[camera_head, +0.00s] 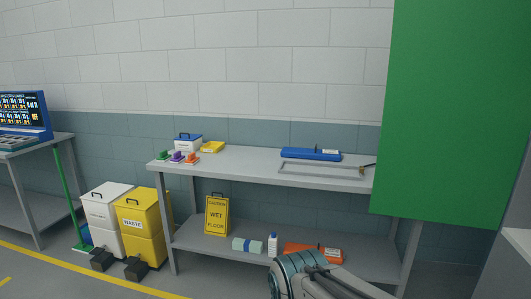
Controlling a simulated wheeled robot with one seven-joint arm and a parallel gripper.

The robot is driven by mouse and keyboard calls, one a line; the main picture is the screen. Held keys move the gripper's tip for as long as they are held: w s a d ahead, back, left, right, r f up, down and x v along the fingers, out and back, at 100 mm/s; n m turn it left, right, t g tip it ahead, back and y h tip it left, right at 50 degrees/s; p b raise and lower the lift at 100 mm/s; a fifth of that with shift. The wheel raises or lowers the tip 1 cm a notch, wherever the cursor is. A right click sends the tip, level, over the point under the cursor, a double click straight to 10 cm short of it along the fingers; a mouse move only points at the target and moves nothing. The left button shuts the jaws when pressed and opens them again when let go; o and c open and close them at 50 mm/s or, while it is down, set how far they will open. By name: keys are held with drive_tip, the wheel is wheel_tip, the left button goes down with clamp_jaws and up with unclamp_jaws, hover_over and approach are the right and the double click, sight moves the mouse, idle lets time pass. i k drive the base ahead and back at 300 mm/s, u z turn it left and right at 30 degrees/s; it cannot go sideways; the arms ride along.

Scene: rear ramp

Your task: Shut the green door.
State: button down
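A large flat green panel (455,110), which looks like the green door, fills the upper right of the head view. Its top and right side run towards the picture's edges, and its lower edge hangs in front of the shelf table's right end. It seems to stand open, swung out from something at the right. I see no handle or hinge on it. Part of my arm shows at the bottom middle, below and to the left of the panel and apart from it in the picture. My gripper is not visible.
A grey two-level table (255,167) stands against the wall with tools and boxes on it. A yellow wet-floor sign (217,215) stands on its lower shelf. A white bin (101,218) and a yellow waste bin (140,225) stand left. A grey surface (515,250) shows lower right.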

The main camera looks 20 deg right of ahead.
sight(456, 128)
drive_tip(key=u, duration=0.05)
drive_tip(key=i, duration=1.85)
drive_tip(key=z, duration=0.9)
drive_tip(key=i, duration=1)
drive_tip(key=z, duration=1)
